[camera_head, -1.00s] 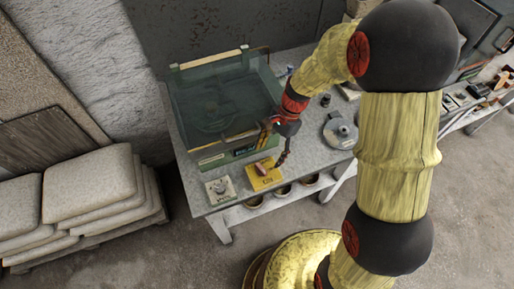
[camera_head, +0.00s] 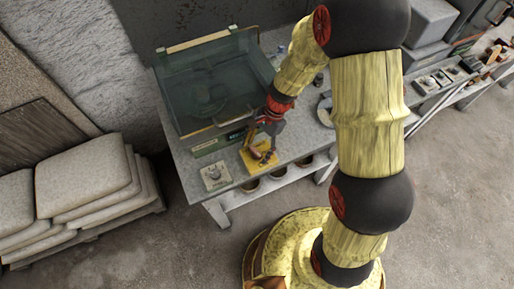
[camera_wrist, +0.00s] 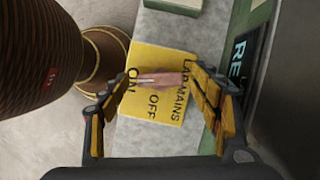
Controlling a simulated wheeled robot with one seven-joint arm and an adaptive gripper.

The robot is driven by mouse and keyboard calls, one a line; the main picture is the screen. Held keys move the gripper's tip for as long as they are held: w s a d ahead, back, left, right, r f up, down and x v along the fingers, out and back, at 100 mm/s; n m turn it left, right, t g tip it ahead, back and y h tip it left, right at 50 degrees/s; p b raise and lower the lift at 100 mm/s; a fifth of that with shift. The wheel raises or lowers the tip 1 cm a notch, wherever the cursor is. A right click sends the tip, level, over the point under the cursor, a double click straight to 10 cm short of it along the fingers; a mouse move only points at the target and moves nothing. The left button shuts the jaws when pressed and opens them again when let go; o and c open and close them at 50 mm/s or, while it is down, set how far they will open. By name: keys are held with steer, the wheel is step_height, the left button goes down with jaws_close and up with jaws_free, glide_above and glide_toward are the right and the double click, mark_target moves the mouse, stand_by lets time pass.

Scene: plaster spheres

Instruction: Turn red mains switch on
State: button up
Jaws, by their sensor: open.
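The yellow switch plate (camera_head: 247,165) lies on the near part of the grey bench. In the wrist view the plate (camera_wrist: 145,58) carries the black words LAB MAINS, ON and OFF. The reddish-pink switch lever (camera_wrist: 158,79) lies across the plate, above the OFF word in the picture, with one end near ON. My gripper (camera_head: 260,150) is over the plate. In the wrist view my gripper (camera_wrist: 158,73) is open, with one finger on each side of the lever's ends. I cannot tell whether a finger touches the lever.
A glass-topped box (camera_head: 207,85) stands directly behind the plate on the bench. A small pale plate with a knob (camera_head: 214,176) lies to the left. Several bowls (camera_head: 277,173) sit on the shelf below. Stacked sacks (camera_head: 85,190) stand on the left.

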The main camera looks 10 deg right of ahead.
steer(key=shift+c, duration=0.2)
steer(key=c, duration=1.1)
